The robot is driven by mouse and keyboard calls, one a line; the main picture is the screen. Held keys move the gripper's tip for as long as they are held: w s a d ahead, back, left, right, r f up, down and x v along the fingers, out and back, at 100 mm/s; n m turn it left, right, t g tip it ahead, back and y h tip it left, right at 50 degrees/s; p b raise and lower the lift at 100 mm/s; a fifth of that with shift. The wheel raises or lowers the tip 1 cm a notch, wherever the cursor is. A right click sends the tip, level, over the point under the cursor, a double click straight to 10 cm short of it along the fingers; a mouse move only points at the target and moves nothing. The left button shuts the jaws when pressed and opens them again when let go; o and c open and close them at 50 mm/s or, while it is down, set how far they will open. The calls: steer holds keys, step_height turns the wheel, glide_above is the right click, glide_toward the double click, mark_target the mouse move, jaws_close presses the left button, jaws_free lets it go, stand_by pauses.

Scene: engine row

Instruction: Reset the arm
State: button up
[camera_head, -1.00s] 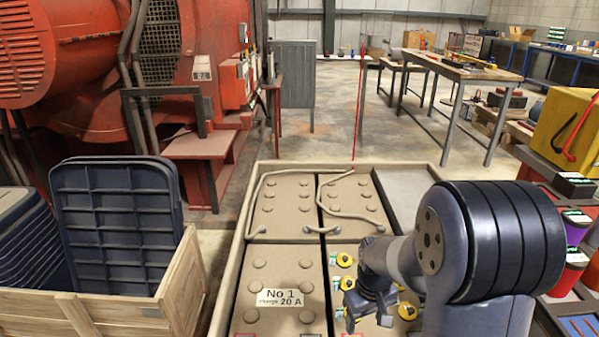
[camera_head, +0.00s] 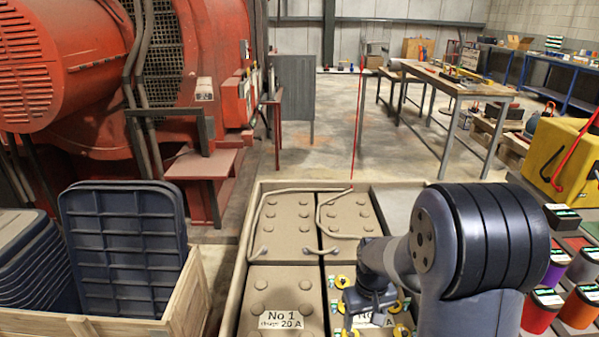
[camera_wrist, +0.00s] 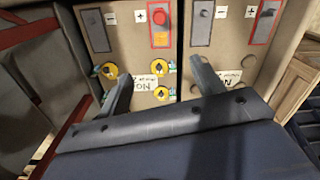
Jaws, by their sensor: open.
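My arm (camera_head: 470,245) reaches in from the lower right of the head view, dark blue with black ribbed rings. My gripper (camera_head: 368,318) points down over the front of the beige battery tray. In the wrist view my gripper (camera_wrist: 160,78) shows two separated grey fingers with nothing between them. Beyond the fingers are a battery front with a red knob (camera_wrist: 159,20) and several yellow round caps. The battery labelled No 1 (camera_head: 283,292) lies left of my gripper. A second label is partly hidden behind my gripper.
A wooden crate (camera_head: 190,290) with dark blue lids (camera_head: 125,250) stands at the left. Coloured canisters (camera_head: 580,305) and a yellow case (camera_head: 565,160) are at the right. The red engine (camera_head: 70,70) is at the back left. Open floor lies beyond the tray (camera_head: 255,215).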

step_height(320, 180, up, 7)
steer(key=w+m+p, duration=0.1)
steer(key=p, duration=0.5)
steer(key=shift+p, duration=0.4)
steer(key=shift+w+r, duration=0.1)
steer(key=shift+r, duration=0.05)
